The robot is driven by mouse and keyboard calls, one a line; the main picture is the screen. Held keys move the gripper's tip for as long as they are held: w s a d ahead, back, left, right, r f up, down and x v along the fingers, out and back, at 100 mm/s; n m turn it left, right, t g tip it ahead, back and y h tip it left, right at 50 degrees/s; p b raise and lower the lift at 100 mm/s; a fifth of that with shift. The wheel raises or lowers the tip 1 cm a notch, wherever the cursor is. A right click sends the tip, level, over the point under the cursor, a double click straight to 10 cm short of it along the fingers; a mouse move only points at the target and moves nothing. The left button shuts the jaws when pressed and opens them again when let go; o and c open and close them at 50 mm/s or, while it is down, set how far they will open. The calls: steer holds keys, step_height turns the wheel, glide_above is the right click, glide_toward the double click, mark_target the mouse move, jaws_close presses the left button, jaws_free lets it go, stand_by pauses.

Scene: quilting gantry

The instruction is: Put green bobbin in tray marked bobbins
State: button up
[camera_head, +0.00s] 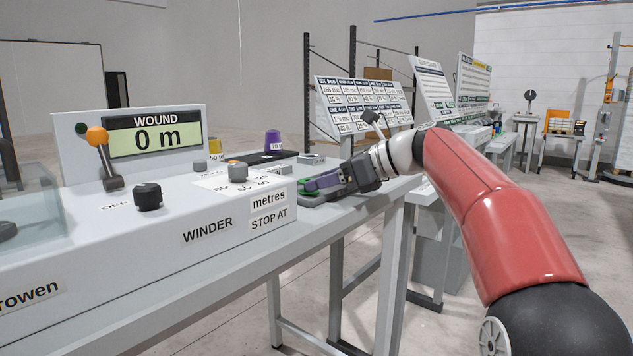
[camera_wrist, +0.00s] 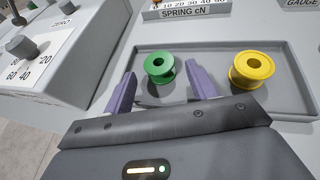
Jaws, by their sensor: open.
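The green bobbin (camera_wrist: 160,66) stands on end in a shallow grey tray (camera_wrist: 214,58), seen in the wrist view. A yellow bobbin (camera_wrist: 253,70) stands in the same tray to its right. My gripper (camera_wrist: 161,72) is open, with one purple finger on each side of the green bobbin; I cannot tell whether either touches it. In the head view my gripper (camera_head: 309,186) is low at the bench, just past the right end of the winder, and a bit of green shows by its fingers. No marking reading bobbins is legible in either view.
The winder (camera_head: 180,225), with knobs and a display reading 0 m, fills the left of the head view. Behind it stand a purple cup-like object (camera_head: 272,140) and a yellow one (camera_head: 215,146). In the wrist view a SPRING cN panel (camera_wrist: 187,12) borders the tray's far side.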

steer(key=p+v, duration=0.1)
steer(key=v, duration=0.8)
steer(key=shift+s, duration=0.15)
steer(key=s+f+n+h, duration=0.1)
steer(key=s+f, duration=0.1)
steer(key=s+a+f+n+h, duration=0.1)
steer(key=s+f+n, duration=0.1)
steer(key=s, duration=0.1)
steer(key=shift+s+a+f+h, duration=0.1)
steer(key=shift+s+f+h, duration=0.1)
steer(key=shift+h, duration=0.2)
steer(key=s+d+f+n+h, duration=0.4)
steer(key=s+f+n, duration=0.5)
steer(key=s+f, duration=0.3)
steer(key=s+d+f+n+h, duration=0.4)
steer(key=s+f+n+h, duration=0.1)
steer(key=s+f+n, duration=0.5)
steer(key=s+f, duration=0.2)
steer(key=s, duration=0.1)
steer(key=shift+d+f+n+h, duration=0.15)
steer(key=shift+f+n+h, duration=0.1)
steer(key=shift+n+h, duration=0.05)
steer(key=shift+r+p, duration=0.55)
steer(key=shift+p, duration=0.1)
